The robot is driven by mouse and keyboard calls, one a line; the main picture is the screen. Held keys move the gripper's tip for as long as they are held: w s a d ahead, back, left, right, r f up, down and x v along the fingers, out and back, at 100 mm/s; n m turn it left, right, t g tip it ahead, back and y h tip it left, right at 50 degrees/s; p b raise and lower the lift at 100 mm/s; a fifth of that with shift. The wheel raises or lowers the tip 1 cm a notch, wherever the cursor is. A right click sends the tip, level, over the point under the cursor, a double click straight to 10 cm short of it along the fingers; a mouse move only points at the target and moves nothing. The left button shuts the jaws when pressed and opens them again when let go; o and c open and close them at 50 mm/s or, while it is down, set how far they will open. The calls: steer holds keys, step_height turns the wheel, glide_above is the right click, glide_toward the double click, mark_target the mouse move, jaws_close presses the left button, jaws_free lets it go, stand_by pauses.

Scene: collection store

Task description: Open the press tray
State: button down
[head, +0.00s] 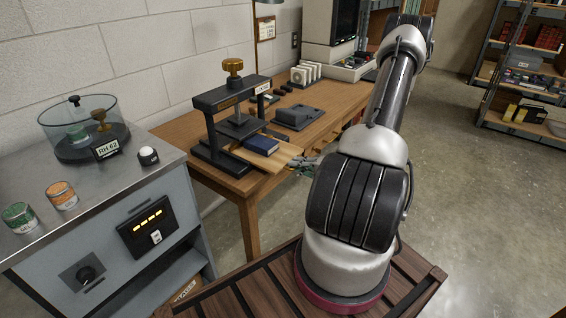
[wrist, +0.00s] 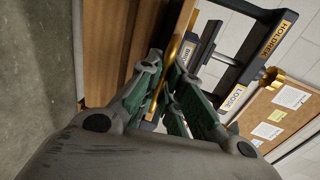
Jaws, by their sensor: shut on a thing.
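The black book press (head: 232,115) with a brass knob on top stands on the wooden desk. Its light wooden press tray (head: 277,160) sticks out from the press toward my gripper, and a dark blue book (head: 262,144) lies on it. My gripper (head: 299,163) is at the tray's outer edge, partly hidden by my arm in the head view. In the wrist view my gripper (wrist: 168,75) is shut with its green-padded fingers on either side of a thin wooden edge of the tray.
A grey device (head: 298,117) and white upright pieces (head: 306,73) stand farther along the desk (head: 250,190). At the left is a metal cabinet (head: 150,205) with tins and a glass drum (head: 84,130). The floor (head: 470,200) at the right is clear up to shelves (head: 520,130).

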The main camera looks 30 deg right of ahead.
steer(key=f+v, duration=0.1)
steer(key=v, duration=0.6)
steer(key=shift+s+d+f, duration=0.15)
steer(key=shift+s+f, duration=0.1)
steer(key=shift+s, duration=0.3)
steer(key=c, duration=1.6)
jaws_free()
steer(key=shift+o, duration=0.2)
steer(key=v, duration=1.2)
